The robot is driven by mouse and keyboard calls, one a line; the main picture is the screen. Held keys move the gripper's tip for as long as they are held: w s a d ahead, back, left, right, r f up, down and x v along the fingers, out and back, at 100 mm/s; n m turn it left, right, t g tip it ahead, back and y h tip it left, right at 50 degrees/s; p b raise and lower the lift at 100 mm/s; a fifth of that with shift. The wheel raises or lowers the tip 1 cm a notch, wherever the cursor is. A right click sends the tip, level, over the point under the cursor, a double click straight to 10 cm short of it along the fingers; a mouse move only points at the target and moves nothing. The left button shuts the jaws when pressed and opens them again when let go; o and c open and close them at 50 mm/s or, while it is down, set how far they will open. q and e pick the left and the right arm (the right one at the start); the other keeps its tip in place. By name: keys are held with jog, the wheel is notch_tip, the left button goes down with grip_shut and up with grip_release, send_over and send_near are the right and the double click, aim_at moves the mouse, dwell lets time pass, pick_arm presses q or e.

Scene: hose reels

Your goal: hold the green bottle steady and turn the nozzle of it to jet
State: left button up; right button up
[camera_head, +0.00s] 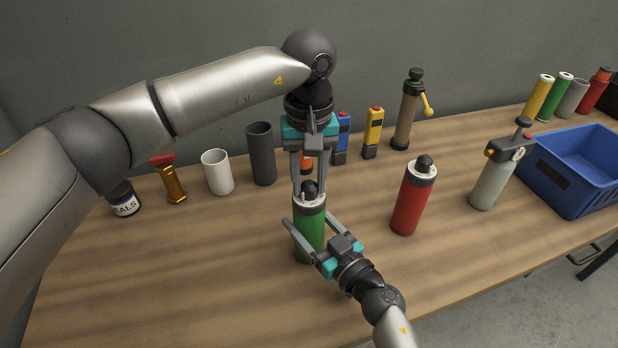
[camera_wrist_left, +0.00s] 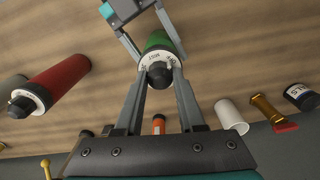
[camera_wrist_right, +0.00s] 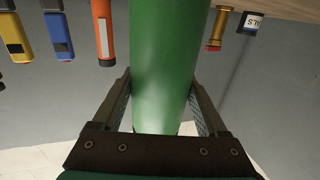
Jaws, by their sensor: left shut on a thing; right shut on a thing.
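The green bottle (camera_head: 309,229) stands upright on the table, with a white lettered collar and a black nozzle (camera_head: 310,189) on top. My left gripper (camera_head: 309,194) comes down from above and is shut on the nozzle; the left wrist view shows its fingers on both sides of the dark nozzle (camera_wrist_left: 160,74). My right gripper (camera_head: 305,240) is shut around the green body from the front right; the right wrist view shows the green body (camera_wrist_right: 168,70) between its fingers. Lettering on the collar (camera_wrist_left: 155,55) is partly readable, but I cannot tell which setting the nozzle points to.
A red bottle (camera_head: 413,200) with a similar top stands to the right. A grey sprayer (camera_head: 492,180) and a blue crate (camera_head: 570,190) are farther right. The table's front left is clear.

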pick_arm(q)
grip_shut()
jog(key=shift+n, duration=0.3)
jog(key=n, duration=1.1)
jog(key=shift+n, duration=0.4)
jog(key=n, duration=1.1)
jog(key=shift+n, duration=0.4)
jog(key=o, duration=1)
grip_release()
jog(key=shift+c, duration=0.2)
